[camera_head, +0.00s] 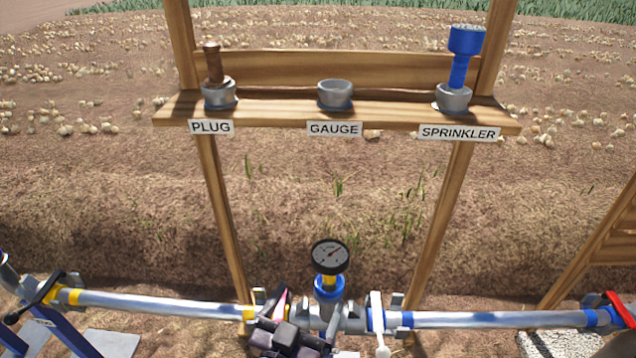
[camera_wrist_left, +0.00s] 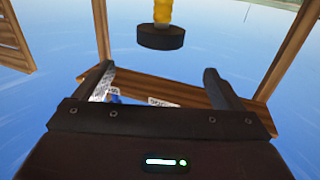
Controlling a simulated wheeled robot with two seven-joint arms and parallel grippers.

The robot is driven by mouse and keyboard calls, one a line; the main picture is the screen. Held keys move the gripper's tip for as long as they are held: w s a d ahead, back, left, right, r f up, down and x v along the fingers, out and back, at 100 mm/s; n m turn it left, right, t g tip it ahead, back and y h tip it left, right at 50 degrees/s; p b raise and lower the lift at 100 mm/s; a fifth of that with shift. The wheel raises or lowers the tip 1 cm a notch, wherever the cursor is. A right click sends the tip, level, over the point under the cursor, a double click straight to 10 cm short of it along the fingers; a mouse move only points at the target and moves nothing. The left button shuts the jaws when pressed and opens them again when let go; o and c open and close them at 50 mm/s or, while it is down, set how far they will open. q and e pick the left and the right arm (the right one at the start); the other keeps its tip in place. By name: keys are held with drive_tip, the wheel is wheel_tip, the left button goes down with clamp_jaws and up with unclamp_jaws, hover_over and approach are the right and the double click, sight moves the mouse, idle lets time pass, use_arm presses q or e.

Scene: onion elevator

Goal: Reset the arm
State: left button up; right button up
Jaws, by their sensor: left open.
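My left gripper (camera_head: 288,332) is at the bottom centre of the head view, just left of the pipe fitting. In the left wrist view the jaws (camera_wrist_left: 159,76) are apart with nothing between them. The round gauge (camera_head: 330,257) stands upright on the pipe's middle fitting, with a yellow neck and a blue collar. In the left wrist view its black disc (camera_wrist_left: 161,37) appears upside down, beyond the fingertips and clear of them. My right gripper is not in view.
A wooden shelf (camera_head: 280,115) holds the brown plug (camera_head: 213,65), an empty GAUGE cup (camera_head: 335,93) and the blue sprinkler (camera_head: 464,55). The metal pipe (camera_head: 160,304) runs across the front. A white lever (camera_head: 379,325) is right of the gauge. Wooden posts flank the middle.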

use_arm(q)
drive_tip(key=s+a+f+n+g+y, duration=0.1)
drive_tip(key=s+a+f+g+y, duration=0.3)
drive_tip(key=a+g, duration=0.35)
drive_tip(key=s+a+f+n+g+y, duration=0.1)
drive_tip(key=s+a+f+g, duration=0.3)
drive_tip(key=s+a+g, duration=0.3)
drive_tip(key=s+f+m+g, duration=0.1)
drive_tip(key=s+f, duration=0.1)
drive_tip(key=f, duration=1.1)
drive_tip(key=s+f, duration=0.2)
drive_tip(key=f, duration=1.2)
drive_tip(key=s+a+f+p, duration=0.2)
drive_tip(key=s+p, duration=0.5)
drive_tip(key=s, duration=0.1)
drive_tip(key=s+a+f+p, duration=0.2)
drive_tip(key=s+f+p, duration=0.1)
drive_tip(key=s+p, duration=0.5)
drive_tip(key=shift+s+a+f+g+y, duration=0.3)
drive_tip(key=shift+s+f+g, duration=0.05)
drive_tip(key=shift+s, duration=0.25)
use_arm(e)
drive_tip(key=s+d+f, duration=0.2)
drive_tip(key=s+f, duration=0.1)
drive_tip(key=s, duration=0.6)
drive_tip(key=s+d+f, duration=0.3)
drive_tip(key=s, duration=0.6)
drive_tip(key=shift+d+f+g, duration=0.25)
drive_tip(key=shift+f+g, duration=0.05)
